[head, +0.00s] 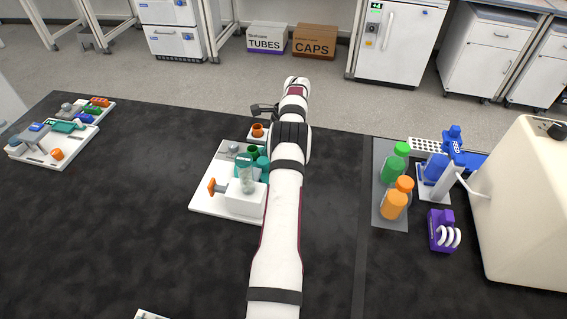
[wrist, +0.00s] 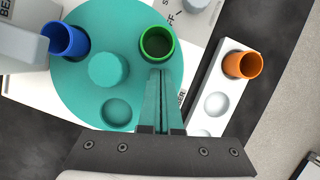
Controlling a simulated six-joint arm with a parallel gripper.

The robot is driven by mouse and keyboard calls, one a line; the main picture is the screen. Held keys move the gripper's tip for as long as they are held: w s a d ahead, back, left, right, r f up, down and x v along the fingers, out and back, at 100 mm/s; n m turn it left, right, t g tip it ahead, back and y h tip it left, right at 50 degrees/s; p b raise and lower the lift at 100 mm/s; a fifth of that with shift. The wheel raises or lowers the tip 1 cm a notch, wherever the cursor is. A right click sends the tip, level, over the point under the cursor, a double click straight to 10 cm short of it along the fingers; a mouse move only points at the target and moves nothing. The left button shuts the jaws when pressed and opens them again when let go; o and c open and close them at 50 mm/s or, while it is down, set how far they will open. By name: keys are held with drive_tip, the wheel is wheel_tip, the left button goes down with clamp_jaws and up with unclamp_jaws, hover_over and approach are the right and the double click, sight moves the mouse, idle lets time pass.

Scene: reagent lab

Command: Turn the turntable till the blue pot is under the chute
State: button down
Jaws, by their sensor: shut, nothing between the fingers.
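The teal turntable (wrist: 85,85) fills the left half of the wrist view, with a round hub (wrist: 108,69) and an empty recess (wrist: 117,111). The blue pot (wrist: 68,40) stands at its left edge, beside a grey block (wrist: 22,48) that looks like the chute; I cannot tell whether the pot is under it. A green pot (wrist: 157,43) stands on the turntable's right side. My gripper (wrist: 160,74) is shut and empty, its tips close to the green pot's near rim; contact is unclear. In the head view, my arm hides part of the turntable (head: 264,163).
An orange pot (wrist: 242,65) stands in a white strip right of the turntable, with an empty recess (wrist: 217,104) beside it. Bottles (head: 393,205) stand further right.

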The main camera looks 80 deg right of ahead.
drive_tip(key=shift+w, duration=0.35)
idle(0.4)
idle(0.3)
